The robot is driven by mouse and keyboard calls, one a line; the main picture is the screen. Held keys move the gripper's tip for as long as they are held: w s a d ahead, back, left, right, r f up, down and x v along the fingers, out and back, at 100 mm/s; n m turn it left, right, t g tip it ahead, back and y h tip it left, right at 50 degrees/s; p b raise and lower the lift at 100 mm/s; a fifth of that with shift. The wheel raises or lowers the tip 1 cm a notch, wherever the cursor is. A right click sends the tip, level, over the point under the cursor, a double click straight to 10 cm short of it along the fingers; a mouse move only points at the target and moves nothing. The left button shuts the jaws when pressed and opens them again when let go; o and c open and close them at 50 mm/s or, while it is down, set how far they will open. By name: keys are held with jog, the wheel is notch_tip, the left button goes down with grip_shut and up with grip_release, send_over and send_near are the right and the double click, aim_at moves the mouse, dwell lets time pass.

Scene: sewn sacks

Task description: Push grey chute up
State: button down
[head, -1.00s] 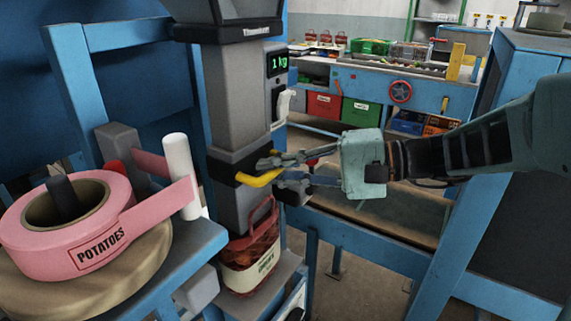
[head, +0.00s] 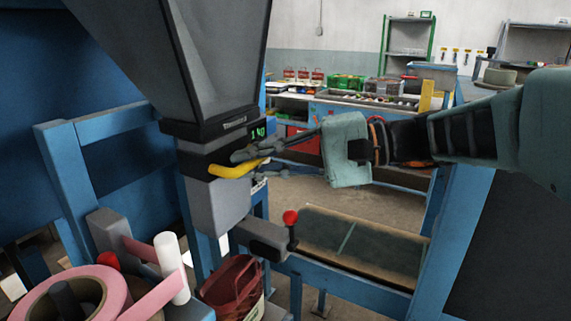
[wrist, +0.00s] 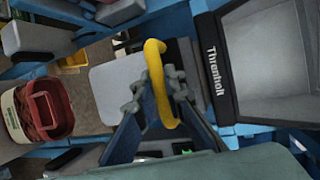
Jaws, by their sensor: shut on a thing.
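The grey chute (head: 217,207) is drawn up close under the big grey hopper (head: 175,60), with its black collar near the hopper's dark rim. Its yellow handle (head: 226,170) sticks out at the front. My gripper (head: 243,157) is shut on this handle, coming from the right. In the wrist view the handle (wrist: 155,70) shows between my fingers (wrist: 155,88), with the chute (wrist: 115,85) behind it. The red net sack (head: 232,282) stands below the chute, with a gap between its open top and the chute's lower end.
A red-knobbed lever (head: 290,217) stands right of the chute, beside a belt (head: 345,240). A pink tape roll (head: 75,295) and white roller (head: 168,262) are at lower left. A blue frame post (head: 435,240) stands at right.

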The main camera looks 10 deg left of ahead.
jog(key=shift+r, duration=0.4)
jog(key=c, duration=2.1)
grip_release()
jog(key=shift+o, duration=0.7)
jog(key=shift+f, duration=0.1)
jog(key=v, duration=1.2)
jog(key=shift+f, duration=0.1)
